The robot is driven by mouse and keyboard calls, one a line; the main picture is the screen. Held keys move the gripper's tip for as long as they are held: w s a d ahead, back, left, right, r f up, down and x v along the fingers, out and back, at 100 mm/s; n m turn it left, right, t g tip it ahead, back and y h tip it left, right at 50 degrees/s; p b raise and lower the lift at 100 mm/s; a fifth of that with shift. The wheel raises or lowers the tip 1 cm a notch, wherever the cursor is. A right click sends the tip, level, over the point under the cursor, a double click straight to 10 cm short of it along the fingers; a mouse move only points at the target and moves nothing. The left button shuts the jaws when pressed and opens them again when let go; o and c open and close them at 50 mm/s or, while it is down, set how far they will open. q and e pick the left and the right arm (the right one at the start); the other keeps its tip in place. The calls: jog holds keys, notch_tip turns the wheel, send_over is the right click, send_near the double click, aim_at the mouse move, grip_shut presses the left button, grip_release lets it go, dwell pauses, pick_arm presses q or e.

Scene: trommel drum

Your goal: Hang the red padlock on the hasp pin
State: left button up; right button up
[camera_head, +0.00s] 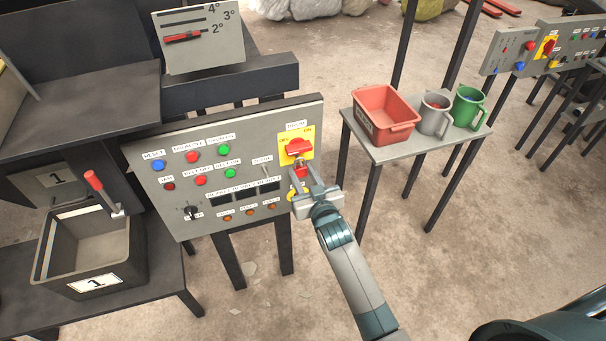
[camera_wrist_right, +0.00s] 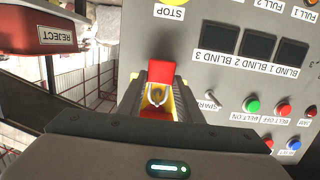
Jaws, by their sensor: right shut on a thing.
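The red padlock shows in the head view (camera_head: 301,172) just below the drum switch, and in the right wrist view its red body (camera_wrist_right: 158,69) sits between the fingers. Its pale shackle (camera_wrist_right: 157,95) points toward the red switch handle (camera_head: 298,147) on the yellow plate (camera_head: 309,140). My right gripper (camera_head: 312,196) is shut on the padlock, close in front of the panel. I cannot make out the hasp pin, nor whether the shackle is around it. My left gripper is not in view.
The grey control panel (camera_head: 153,206) carries several buttons and labels. A side table (camera_head: 378,152) at the right holds a red reject bin (camera_head: 384,112), a grey mug (camera_head: 433,116) and a green mug (camera_head: 468,107).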

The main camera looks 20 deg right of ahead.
dwell(0.3)
jog(key=o, duration=1.2)
jog(key=shift+s, duration=0.1)
jog(key=shift+s, duration=0.55)
jog(key=s+r+b, duration=0.2)
jog(key=s+b, duration=0.1)
jog(key=s, duration=1.3)
jog(key=shift+d+r+b, duration=0.25)
jog(key=shift+r+b, duration=0.1)
jog(key=shift+b, duration=0.05)
